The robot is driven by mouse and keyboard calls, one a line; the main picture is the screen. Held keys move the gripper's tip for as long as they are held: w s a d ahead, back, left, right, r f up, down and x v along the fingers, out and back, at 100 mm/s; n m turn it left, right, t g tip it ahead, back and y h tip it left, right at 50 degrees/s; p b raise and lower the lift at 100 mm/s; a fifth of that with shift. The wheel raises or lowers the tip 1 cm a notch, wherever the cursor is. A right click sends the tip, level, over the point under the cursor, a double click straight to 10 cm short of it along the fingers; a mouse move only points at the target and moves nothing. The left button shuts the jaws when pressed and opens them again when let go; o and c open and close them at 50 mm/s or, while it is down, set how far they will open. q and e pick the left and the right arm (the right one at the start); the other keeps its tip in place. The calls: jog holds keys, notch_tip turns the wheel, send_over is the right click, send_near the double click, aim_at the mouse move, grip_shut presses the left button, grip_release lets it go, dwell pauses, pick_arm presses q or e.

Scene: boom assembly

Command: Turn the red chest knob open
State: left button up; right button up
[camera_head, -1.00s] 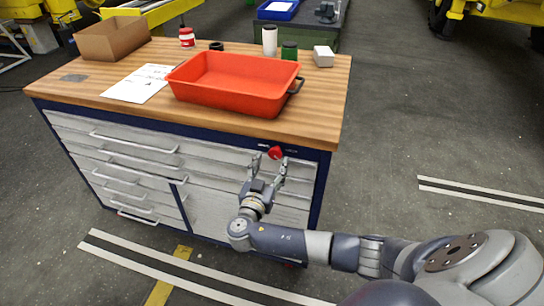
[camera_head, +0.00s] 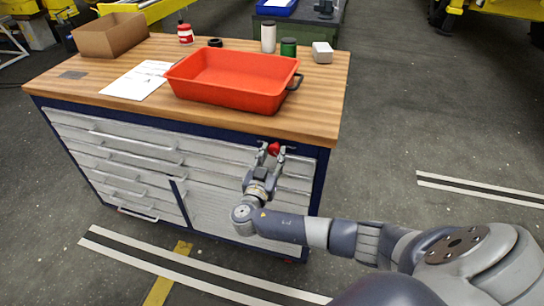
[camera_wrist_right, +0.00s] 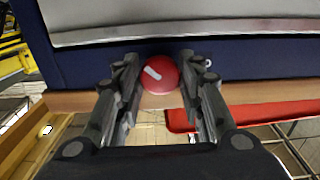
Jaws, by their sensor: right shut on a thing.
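The red knob (camera_head: 273,149) sits on the dark blue upper frame of the tool chest (camera_head: 322,182), near its right front corner. In the right wrist view the knob (camera_wrist_right: 159,75) is round with a white mark that runs at a slant. My right gripper (camera_head: 272,150) is at the knob, with one finger on each side of it; it also shows in the right wrist view (camera_wrist_right: 160,85). The fingers are shut on the knob and hide its sides. My left gripper is not in view.
The wooden top (camera_head: 210,116) carries an orange-red tray (camera_head: 225,98), a cardboard box (camera_head: 110,38), paper (camera_head: 140,82), and several small containers along the back. The floor (camera_head: 420,130) to the right is clear.

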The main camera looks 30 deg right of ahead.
jog(key=shift+f+b, duration=0.2)
jog(key=shift+b, duration=0.35)
jog(key=n+b, duration=0.2)
jog(key=b, duration=0.4)
jog(key=shift+f, duration=0.15)
jog(key=shift+n+b, duration=0.35)
jog(key=shift+n, duration=0.15)
jog(key=shift+r+n+b, duration=0.25)
jog(key=shift+n+b, duration=0.1)
jog(key=shift+n, duration=0.45)
jog(key=n, duration=0.2)
jog(key=shift+d+r+n, duration=0.1)
jog(key=shift+r+n, duration=0.1)
jog(key=shift+n, duration=0.2)
jog(key=n+p, duration=0.1)
jog(key=n, duration=0.2)
jog(key=shift+s+n, duration=0.1)
jog(key=shift+n, duration=0.2)
jog(key=n+p, duration=0.2)
jog(key=n, duration=0.2)
jog(key=shift+r, duration=0.15)
jog(key=shift+n+p, duration=0.55)
jog(key=shift+n, duration=0.75)
